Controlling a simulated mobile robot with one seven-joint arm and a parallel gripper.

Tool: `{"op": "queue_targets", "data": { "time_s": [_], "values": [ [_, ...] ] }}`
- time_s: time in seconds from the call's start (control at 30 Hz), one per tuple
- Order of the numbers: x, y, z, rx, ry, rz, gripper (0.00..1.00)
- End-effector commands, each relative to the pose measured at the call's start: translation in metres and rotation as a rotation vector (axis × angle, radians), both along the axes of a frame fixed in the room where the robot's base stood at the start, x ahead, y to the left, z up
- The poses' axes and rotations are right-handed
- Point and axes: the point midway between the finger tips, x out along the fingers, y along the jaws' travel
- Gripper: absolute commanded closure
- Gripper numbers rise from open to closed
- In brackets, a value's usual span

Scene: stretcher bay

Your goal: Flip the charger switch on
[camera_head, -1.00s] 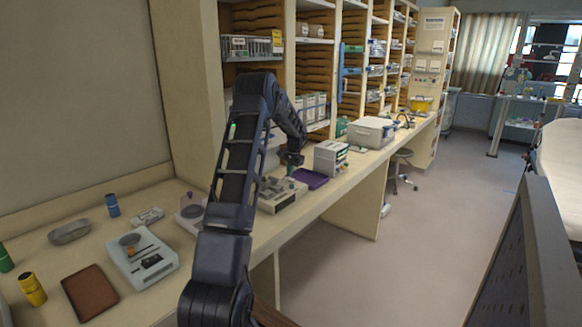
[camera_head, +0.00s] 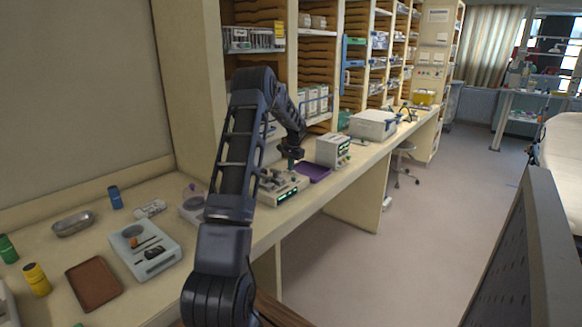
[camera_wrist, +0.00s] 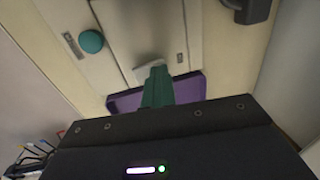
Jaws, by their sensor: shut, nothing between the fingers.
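My gripper (camera_head: 291,164) is above the bench, pointing down over a low cream device (camera_head: 284,187). Its green fingers (camera_wrist: 157,86) are shut and empty in the wrist view. That view also shows a cream surface with a round teal knob (camera_wrist: 91,41) and a small slotted plate (camera_wrist: 73,45), apart from the fingertips. The low device's front shows a green lit display (camera_head: 289,195). I cannot tell for sure which unit is the charger or make out its switch. My arm hides part of the low device.
A purple tray (camera_head: 314,172) lies beside the low device and also shows behind the fingers in the wrist view. A white boxy unit (camera_head: 331,151) stands beyond it. A scale-like device (camera_head: 145,249) and brown pad (camera_head: 93,283) are at left.

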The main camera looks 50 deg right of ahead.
Motion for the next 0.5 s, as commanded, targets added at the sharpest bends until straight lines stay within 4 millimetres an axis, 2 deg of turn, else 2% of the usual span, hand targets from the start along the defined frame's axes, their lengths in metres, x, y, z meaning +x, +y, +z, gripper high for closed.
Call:
{"op": "queue_targets", "data": {
  "time_s": [0.5],
  "values": [
    [-0.019,0.001,-0.003,0.007,0.005,-0.003,1.0]
  ]
}}
